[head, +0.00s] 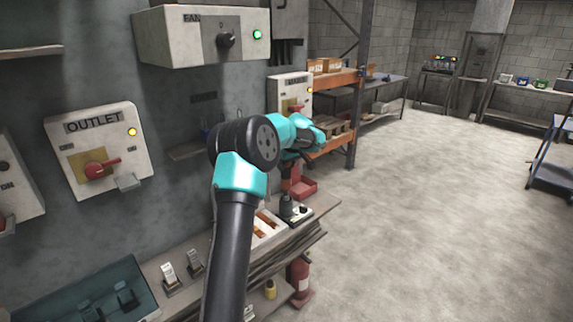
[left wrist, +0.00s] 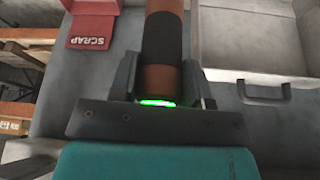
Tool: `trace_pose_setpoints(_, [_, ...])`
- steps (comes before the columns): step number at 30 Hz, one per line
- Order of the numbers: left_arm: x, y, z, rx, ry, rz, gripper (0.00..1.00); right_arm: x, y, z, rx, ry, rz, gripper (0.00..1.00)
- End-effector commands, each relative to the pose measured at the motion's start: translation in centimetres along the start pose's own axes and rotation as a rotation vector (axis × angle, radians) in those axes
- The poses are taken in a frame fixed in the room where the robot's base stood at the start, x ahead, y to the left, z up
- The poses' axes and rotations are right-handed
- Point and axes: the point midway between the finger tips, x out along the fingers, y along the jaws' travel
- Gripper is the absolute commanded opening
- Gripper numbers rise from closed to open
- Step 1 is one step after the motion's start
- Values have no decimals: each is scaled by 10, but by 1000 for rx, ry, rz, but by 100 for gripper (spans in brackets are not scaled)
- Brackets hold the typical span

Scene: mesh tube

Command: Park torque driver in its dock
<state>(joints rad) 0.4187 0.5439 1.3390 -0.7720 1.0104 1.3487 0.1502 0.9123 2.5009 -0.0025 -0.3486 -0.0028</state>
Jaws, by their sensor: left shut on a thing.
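The torque driver (left wrist: 163,38) shows in the left wrist view as a brown cylinder with a black band. A green light glows at its near end. My left gripper (left wrist: 160,78) is shut on it, one dark finger on each side. In the head view my left gripper (head: 291,162) is near the wall, over the bench, partly hidden by my own wrist. The driver is hard to make out there. A small pale base with dark parts (head: 299,213) sits on the bench below the gripper; I cannot tell whether it is the dock. My right gripper is not in view.
A red bin (head: 302,188) is beyond the bench; a red SCRAP label (left wrist: 91,29) shows in the left wrist view. An OUTLET box (head: 97,150) and a FAN box (head: 202,36) project from the wall. Orange shelving (head: 335,78) stands behind. Open floor lies to the right.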

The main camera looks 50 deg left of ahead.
Motion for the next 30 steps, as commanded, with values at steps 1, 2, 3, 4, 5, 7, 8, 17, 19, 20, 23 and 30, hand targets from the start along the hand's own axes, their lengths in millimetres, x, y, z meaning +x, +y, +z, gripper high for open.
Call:
trace_pose_setpoints(1, [0, 0, 0, 0, 2, 1, 15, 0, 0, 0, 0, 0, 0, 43])
trace_pose_setpoints(2, [0, 0, 0, 0, 2, 1, 15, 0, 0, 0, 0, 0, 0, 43])
trace_pose_setpoints(3, [0, 0, 0, -1, 2, 1, 15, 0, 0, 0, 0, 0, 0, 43])
trace_pose_setpoints(4, [0, 0, 0, -1, 2, 1, 15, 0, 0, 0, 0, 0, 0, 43])
trace_pose_setpoints(5, [1, 0, 0, -1, 2, 1, 15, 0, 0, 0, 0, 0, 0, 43])
trace_pose_setpoints(7, [1, 0, 0, -1, 2, 1, 15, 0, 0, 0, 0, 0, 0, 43])
trace_pose_setpoints(8, [1, 0, 0, -1, 2, 1, 15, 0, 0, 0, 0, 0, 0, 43])
trace_pose_setpoints(17, [4, 0, 1, -1, 2, 1, 15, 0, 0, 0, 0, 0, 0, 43])
trace_pose_setpoints(19, [4, 0, 1, -1, 2, 1, 15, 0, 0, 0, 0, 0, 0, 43])
trace_pose_setpoints(20, [5, 0, 1, -1, 2, 1, 15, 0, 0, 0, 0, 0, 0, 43])
trace_pose_setpoints(23, [5, 0, 2, -1, 2, 1, 15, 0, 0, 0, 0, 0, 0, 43])
trace_pose_setpoints(30, [7, 0, 2, -1, 2, 1, 15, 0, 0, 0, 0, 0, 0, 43])
